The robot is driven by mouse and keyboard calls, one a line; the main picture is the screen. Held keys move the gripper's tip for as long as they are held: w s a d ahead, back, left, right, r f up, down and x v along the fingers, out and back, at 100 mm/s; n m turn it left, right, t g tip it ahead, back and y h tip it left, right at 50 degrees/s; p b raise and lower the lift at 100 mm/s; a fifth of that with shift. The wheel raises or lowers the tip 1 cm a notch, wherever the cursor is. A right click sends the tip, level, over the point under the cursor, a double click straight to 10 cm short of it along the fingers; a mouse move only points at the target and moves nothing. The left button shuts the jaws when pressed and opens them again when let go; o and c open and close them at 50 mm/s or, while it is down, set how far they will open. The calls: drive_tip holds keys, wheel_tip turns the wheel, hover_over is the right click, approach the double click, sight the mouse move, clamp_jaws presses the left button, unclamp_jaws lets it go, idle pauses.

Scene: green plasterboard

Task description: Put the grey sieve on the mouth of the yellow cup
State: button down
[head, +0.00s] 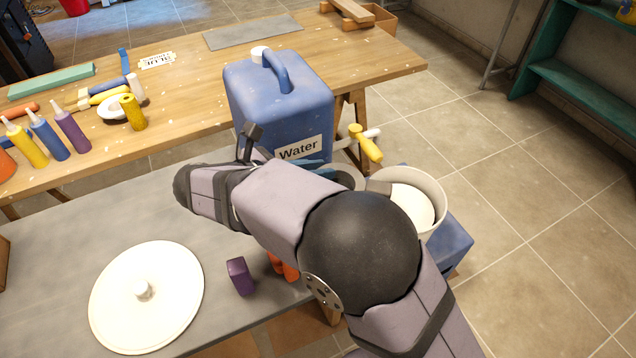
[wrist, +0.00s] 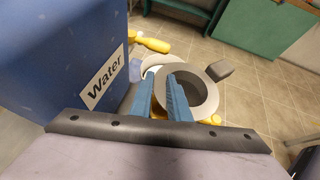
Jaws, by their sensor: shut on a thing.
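The grey sieve (wrist: 208,98) shows as a round ring with a dark inside and a grey tab at its right in the wrist view. In the head view only a part of it (head: 346,174) shows behind my arm. My gripper (wrist: 164,80) has its blue fingers closed over the sieve's near-left rim. Small yellow patches, apparently the yellow cup (wrist: 214,119), show just below the sieve's edge. The sieve covers most of the cup, and I cannot tell whether they touch. My arm hides the cup in the head view.
The blue water container (head: 280,105) stands close beside my gripper, with a yellow-handled tap (head: 367,146) sticking out. A white bucket (head: 431,190) stands to the right. A white round lid (head: 147,310) and a purple block (head: 240,276) lie on the grey table.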

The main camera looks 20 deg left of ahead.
drive_tip(key=shift+f, duration=2.05)
drive_tip(key=c, duration=1.7)
unclamp_jaws()
drive_tip(key=shift+f, duration=0.1)
drive_tip(key=shift+o, duration=0.2)
drive_tip(key=v, duration=1.2)
drive_tip(key=shift+b, duration=0.45)
